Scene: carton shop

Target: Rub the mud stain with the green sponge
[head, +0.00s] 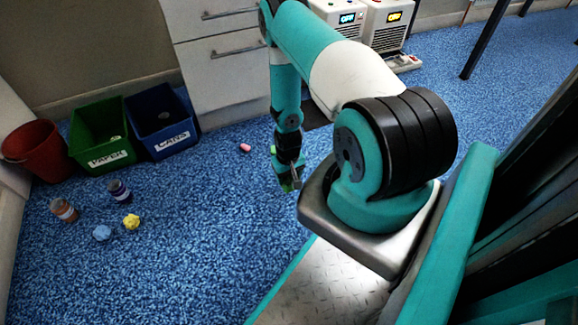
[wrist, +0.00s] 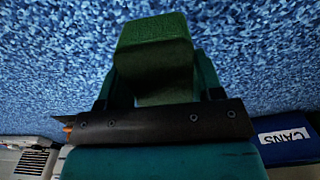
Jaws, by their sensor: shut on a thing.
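The green sponge (wrist: 154,45) is held between the fingers of my gripper (wrist: 160,88), seen in the wrist view. In the head view my gripper (head: 288,178) points down over the blue carpet, and a bit of the green sponge (head: 287,186) shows at its tip. My gripper is shut on the sponge. I cannot tell whether the sponge touches the floor. I see no mud stain in either view; my arm and base hide part of the floor.
A red bucket (head: 38,152), a green PAPER bin (head: 102,137) and a blue CANS bin (head: 162,125) stand at the left wall. Jars, crumpled balls and a pink item (head: 245,148) lie on the carpet. White drawers (head: 222,85) and two machines stand behind.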

